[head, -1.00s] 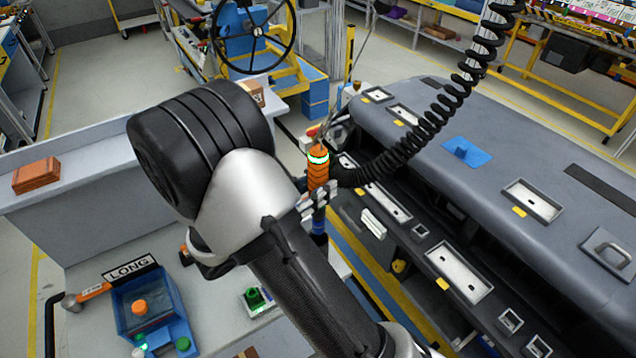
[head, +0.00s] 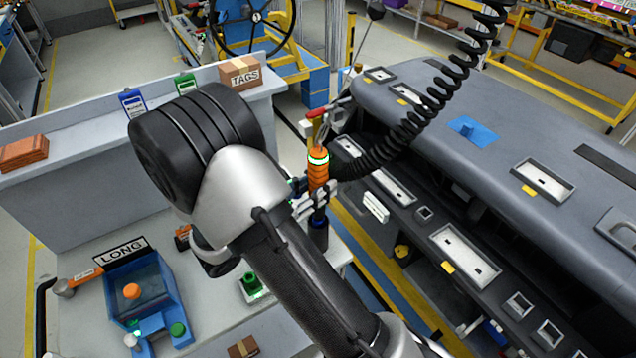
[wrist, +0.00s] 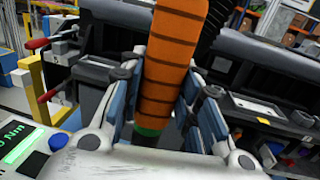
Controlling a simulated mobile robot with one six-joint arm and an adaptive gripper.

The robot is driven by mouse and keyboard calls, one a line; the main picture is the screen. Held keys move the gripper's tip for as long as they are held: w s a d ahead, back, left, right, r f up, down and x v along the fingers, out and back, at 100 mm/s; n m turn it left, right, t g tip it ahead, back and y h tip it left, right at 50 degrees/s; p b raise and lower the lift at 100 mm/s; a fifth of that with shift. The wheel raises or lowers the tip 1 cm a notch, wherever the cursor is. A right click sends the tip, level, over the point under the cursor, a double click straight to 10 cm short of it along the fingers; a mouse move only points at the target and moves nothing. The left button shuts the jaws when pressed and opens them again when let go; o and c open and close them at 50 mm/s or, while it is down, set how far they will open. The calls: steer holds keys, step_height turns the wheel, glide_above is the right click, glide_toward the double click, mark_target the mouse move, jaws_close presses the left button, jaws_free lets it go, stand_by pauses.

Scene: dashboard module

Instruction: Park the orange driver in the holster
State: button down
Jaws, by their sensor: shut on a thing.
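The orange driver (head: 318,170) is upright in the head view, with a bright green-and-white ring near its top and a black coiled cord beside it. My gripper (head: 316,200) is shut around its body. In the wrist view the driver (wrist: 170,65) stands between the two blue-padded fingers of my gripper (wrist: 152,118), with a green band low on it. Below my gripper, in line with the driver, is a dark cylinder with a blue ring (head: 318,224). I cannot tell whether this is the holster or the driver's lower end.
The grey dashboard (head: 440,110) stands close on the right. The bench (head: 215,325) on the left bears a blue box (head: 172,290), a LONG sign (head: 125,250) and a hammer (head: 75,285). A red-handled clamp-like part (head: 335,108) stands behind the driver. A device with a green display (wrist: 20,145) is at lower left in the wrist view.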

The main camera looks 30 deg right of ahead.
steer(key=shift+f+b, duration=2.15)
steer(key=shift+f, duration=1.45)
steer(key=c, duration=1.1)
jaws_free()
steer(key=s+a, duration=0.2)
steer(key=a, duration=1)
steer(key=s+d+r+m+g+y, duration=0.3)
steer(key=s+r+m+y, duration=0.1)
steer(key=s+m+y, duration=0.15)
steer(key=s+d+r+m+g+y, duration=0.3)
steer(key=s+m+y, duration=0.1)
steer(key=s+m, duration=0.25)
steer(key=s+a+r+m+t+y, duration=0.5)
steer(key=a+m+t+y, duration=0.1)
steer(key=m+t+y, duration=0.1)
steer(key=shift+s+a+r+m+t+y, duration=0.15)
steer(key=shift+s+r+m+t+y, duration=0.25)
steer(key=shift+y, duration=0.45)
